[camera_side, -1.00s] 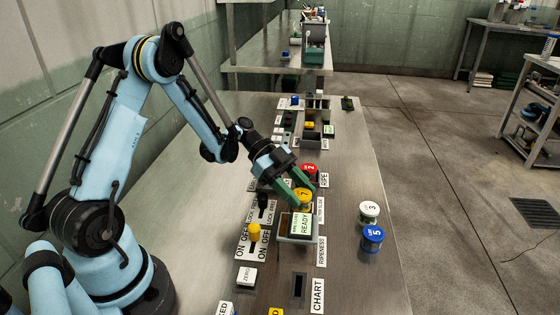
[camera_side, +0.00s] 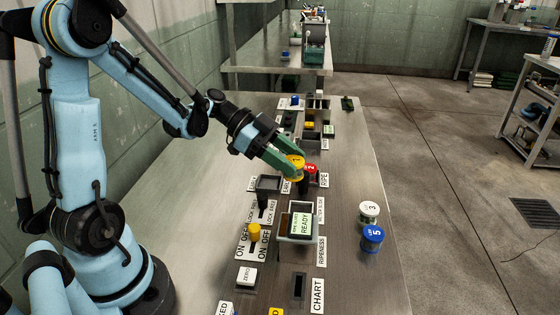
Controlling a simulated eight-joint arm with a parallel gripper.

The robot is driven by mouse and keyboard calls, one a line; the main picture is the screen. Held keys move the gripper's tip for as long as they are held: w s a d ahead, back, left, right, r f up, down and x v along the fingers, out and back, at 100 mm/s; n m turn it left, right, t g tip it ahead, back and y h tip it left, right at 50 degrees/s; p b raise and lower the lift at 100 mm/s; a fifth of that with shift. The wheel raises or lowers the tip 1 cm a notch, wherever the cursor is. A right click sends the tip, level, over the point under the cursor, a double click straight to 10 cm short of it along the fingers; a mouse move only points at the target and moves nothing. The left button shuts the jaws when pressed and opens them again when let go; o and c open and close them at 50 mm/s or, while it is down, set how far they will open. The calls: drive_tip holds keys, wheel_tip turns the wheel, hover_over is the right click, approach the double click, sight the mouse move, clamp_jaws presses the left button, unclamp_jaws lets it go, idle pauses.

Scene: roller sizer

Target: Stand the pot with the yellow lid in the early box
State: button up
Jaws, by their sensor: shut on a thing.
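My gripper (camera_side: 294,161) is shut on the pot with the yellow lid (camera_side: 296,167), whose lid bears a number. The pot is held over the row of boxes, just left of the red-lidded pot (camera_side: 311,170). The early box (camera_side: 268,184), a dark open-topped box beside a partly covered label reading EARL, lies below and left of the held pot. It looks empty. The pot's body is mostly hidden by my fingers and the lid, so I cannot tell its exact height.
The red-lidded pot stands by the RIPE label (camera_side: 324,180). The READY display unit (camera_side: 299,224) and a yellow-knobbed ON/OFF switch (camera_side: 254,232) are nearer. A white-lidded pot (camera_side: 370,210) and a blue-lidded pot (camera_side: 372,234) stand at right. The bench's right side is otherwise clear.

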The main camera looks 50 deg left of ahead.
drive_tip(key=shift+s+a+n, duration=0.15)
drive_tip(key=shift+n, duration=0.15)
drive_tip(key=shift+t, duration=0.3)
drive_tip(key=a+f, duration=0.2)
drive_tip(key=a, duration=0.1)
drive_tip(key=w+a+f, duration=0.1)
drive_tip(key=a+f, duration=0.1)
drive_tip(key=a, duration=0.2)
drive_tip(key=w+a+f, duration=0.1)
drive_tip(key=a+f, duration=0.2)
drive_tip(key=a, duration=0.1)
drive_tip(key=shift+w+a, duration=0.15)
drive_tip(key=shift+a, duration=0.05)
drive_tip(key=shift+f, duration=2)
drive_tip(key=shift+f, duration=0.15)
drive_tip(key=o, duration=1.1)
drive_tip(key=shift+c, duration=0.2)
